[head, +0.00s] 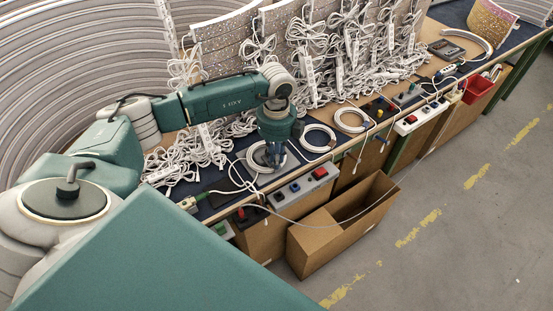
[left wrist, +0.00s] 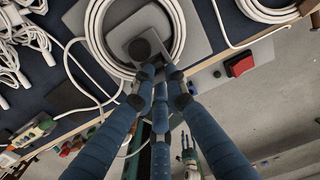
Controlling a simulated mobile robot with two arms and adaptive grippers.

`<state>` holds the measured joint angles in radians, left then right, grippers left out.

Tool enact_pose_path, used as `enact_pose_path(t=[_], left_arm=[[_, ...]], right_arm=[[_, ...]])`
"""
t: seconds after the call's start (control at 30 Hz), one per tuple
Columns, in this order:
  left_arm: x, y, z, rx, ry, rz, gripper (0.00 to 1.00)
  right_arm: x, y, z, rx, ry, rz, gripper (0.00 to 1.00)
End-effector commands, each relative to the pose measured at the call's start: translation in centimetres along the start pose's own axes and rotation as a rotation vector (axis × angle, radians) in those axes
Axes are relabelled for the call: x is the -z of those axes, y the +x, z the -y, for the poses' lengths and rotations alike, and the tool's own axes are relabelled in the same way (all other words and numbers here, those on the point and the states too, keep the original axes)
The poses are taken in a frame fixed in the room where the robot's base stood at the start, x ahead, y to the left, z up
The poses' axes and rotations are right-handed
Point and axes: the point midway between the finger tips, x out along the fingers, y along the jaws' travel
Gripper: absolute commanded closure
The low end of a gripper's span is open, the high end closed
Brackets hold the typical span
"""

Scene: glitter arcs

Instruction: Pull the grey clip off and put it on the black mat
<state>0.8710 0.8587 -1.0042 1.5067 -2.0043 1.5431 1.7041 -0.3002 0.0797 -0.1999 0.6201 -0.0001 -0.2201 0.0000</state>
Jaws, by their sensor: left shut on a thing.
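My left gripper (head: 270,157) points down over a white cable coil on the workbench in the head view. In the left wrist view its blue fingers (left wrist: 160,76) are closed together at the lower edge of the grey clip (left wrist: 140,28), a dark grey piece with a black round part, inside the white coil (left wrist: 97,30). The fingertips partly hide the clip, and I cannot tell whether it still touches the coil. The black mat (head: 219,191) lies flat on the bench to the left of the gripper, and it also shows in the left wrist view (left wrist: 66,94).
A grey switch box (head: 302,187) is on the bench's front edge. An open cardboard box (head: 335,225) stands below on the floor. More white coils (head: 318,138) lie to the right, and heaps of white cable (head: 185,155) fill the back. A loose cable hangs past the front edge.

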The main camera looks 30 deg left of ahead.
Motion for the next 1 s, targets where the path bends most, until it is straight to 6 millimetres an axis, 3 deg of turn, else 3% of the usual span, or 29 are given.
enact_pose_path(t=[0.47, 1.0], left_arm=[[0.0, -0.4, 0.0, 0.000, 0.000, 0.000, 1.00], [0.0, -2.5, 0.0, 0.000, 0.000, 0.000, 1.00]], right_arm=[[0.0, -0.3, 0.0, 0.000, 0.000, 0.000, 0.60], [0.2, -1.9, -0.1, 0.000, 0.000, 0.000, 0.60]])
